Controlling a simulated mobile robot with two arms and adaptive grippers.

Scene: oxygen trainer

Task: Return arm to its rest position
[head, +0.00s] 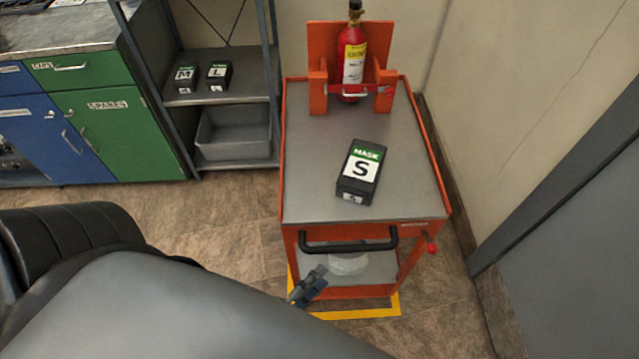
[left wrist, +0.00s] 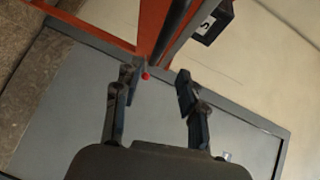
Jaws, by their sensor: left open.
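My left gripper (head: 308,287) is low in front of the orange cart (head: 305,215), below its black handle, with most of the arm hidden behind my own grey body. In the left wrist view the two fingers of the left gripper (left wrist: 157,90) are apart with nothing between them. The cart's orange frame (left wrist: 154,25) and the red knob (left wrist: 145,76) show beyond the fingertips. My right gripper is in neither view.
A black mask box marked S (head: 361,172) lies on the cart top. A red cylinder (head: 352,60) stands in the orange holder at its back. A shelf (head: 240,90) with boxes M and L stands left. A wall and grey door (head: 570,200) are at right.

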